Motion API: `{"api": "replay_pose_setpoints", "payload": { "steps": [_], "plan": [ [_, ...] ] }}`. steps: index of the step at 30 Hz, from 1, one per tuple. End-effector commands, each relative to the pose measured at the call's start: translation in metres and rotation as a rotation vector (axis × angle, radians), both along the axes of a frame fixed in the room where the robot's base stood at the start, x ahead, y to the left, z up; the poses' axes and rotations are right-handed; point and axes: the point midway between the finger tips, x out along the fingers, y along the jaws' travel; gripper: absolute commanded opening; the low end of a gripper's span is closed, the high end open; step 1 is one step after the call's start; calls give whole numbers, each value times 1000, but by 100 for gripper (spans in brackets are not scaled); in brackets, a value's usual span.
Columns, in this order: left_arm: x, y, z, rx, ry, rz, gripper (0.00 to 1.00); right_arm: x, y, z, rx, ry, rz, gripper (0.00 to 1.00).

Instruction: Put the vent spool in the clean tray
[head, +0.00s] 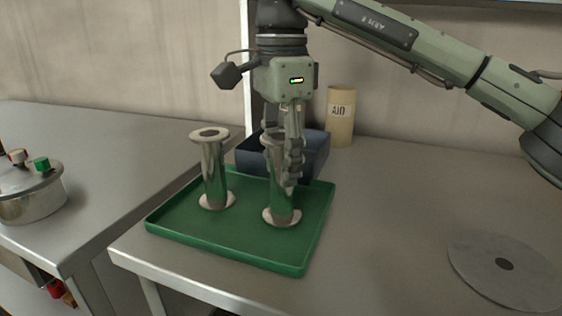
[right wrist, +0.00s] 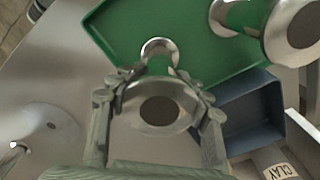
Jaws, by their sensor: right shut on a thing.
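A green tray (head: 240,248) lies on the grey table. Two shiny metal spools with flanged ends stand upright over it. The left spool (head: 214,172) stands free on the tray. My right gripper (head: 284,160) comes down from above and is shut on the upper part of the right spool (head: 283,205), whose lower flange appears to rest on the tray. In the right wrist view my right gripper (right wrist: 160,100) has its fingers on both sides of this spool, below its top flange (right wrist: 158,108). I cannot tell which spool is the vent spool. My left gripper is not in view.
A dark blue bin (head: 310,150) stands right behind the tray, with a labelled beige cylinder (head: 341,118) beyond. A flat grey disc (head: 500,265) lies at right. A metal pot (head: 30,192) stands on the left counter. The table between tray and disc is clear.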

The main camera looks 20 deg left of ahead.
Motion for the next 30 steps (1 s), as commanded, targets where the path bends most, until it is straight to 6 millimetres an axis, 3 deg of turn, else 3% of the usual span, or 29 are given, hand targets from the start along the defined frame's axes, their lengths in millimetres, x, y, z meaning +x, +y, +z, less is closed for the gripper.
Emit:
{"api": "replay_pose_setpoints", "payload": {
  "steps": [8,9,15,23,30],
  "plan": [
    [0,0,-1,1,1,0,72,0,0,-1,1,-1,0,6],
    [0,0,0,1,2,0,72,0,0,-2,1,-1,0,48],
    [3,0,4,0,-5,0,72,0,0,-1,1,-1,0,70],
    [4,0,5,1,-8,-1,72,0,0,0,1,-1,0,70],
    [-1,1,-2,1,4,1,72,0,1,28,1,-4,-2,70]
  ]
}}
